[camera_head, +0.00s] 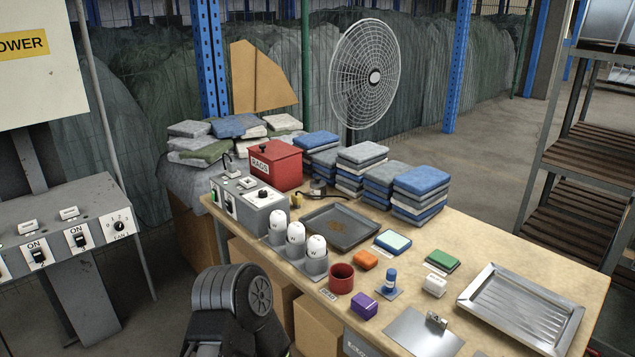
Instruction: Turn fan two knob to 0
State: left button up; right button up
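A grey control box (249,201) stands at the left end of the table. I cannot tell which knob is labelled fan two. A round caged fan (366,77) stands behind the table. Neither gripper shows; a dark arm link of mine rises at the bottom.
The wooden table (560,262) holds a red RAGS box (275,165), folded cloth stacks (421,192), a dark tray (340,228), white-capped bottles (296,233), a red cup (342,278) and a metal tray (521,306). A shelf rack (575,165) stands at right.

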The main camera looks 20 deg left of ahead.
aim_at(262, 193)
jog(key=i+j+z, duration=0.2)
jog(key=j+z, duration=0.2)
jog(key=j, duration=0.75)
jog(key=j+z, duration=0.45)
jog(key=j, duration=1.7)
